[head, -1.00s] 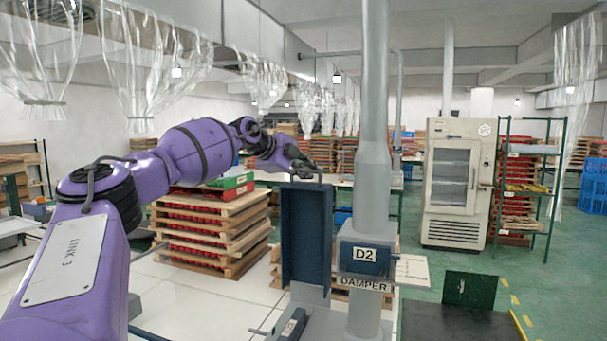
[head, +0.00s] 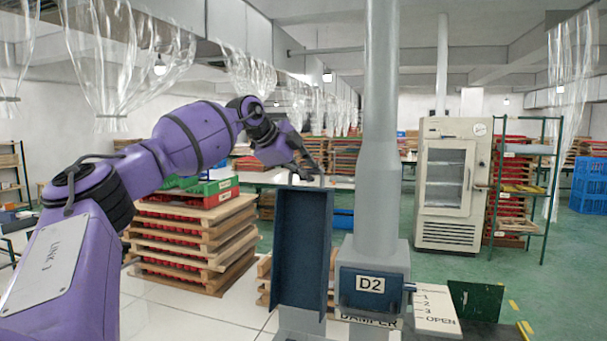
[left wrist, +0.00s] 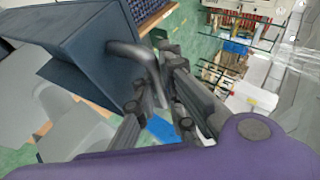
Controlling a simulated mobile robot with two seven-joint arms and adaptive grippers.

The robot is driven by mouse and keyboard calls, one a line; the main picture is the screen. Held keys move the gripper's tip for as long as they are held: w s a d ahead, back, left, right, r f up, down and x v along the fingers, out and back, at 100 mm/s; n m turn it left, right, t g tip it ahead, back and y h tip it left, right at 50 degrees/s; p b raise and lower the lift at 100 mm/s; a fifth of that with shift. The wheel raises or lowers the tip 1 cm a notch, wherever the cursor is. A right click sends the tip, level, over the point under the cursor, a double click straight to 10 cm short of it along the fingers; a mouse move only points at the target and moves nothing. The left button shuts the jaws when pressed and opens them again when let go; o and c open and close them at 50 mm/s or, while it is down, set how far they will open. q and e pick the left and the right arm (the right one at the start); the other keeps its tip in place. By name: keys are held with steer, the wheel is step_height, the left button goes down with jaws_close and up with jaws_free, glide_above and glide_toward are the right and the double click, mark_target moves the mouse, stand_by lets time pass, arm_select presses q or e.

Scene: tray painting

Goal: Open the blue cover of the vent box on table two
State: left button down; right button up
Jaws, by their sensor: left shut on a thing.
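The dark blue cover (head: 300,250) stands upright, like a shallow tray on end, left of the grey column. In the left wrist view the cover (left wrist: 85,55) fills the upper left, with a grey bar handle (left wrist: 146,62) on it. My left gripper (head: 312,174) is at the cover's top edge; in the left wrist view its fingers (left wrist: 150,95) are shut on the handle. A blue box marked D2 (head: 372,286) sits on the column, with a DAMPER label below. The cover's lower end and hinge are partly out of view. My right gripper is not in view.
The grey column (head: 380,150) rises close to the right of the cover. A white card reading OPEN (head: 432,305) is beside the D2 box. Stacked wooden trays (head: 195,240) stand behind at left; a white cabinet (head: 450,185) and green-framed rack (head: 525,185) stand at the back right.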

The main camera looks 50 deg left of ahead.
arm_select(q)
steer(key=shift+w+r, duration=0.15)
steer(key=shift+w, duration=0.05)
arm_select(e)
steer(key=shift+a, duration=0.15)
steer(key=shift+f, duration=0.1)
arm_select(q)
steer(key=c, duration=1.8)
jaws_free()
steer(key=shift+c, duration=0.2)
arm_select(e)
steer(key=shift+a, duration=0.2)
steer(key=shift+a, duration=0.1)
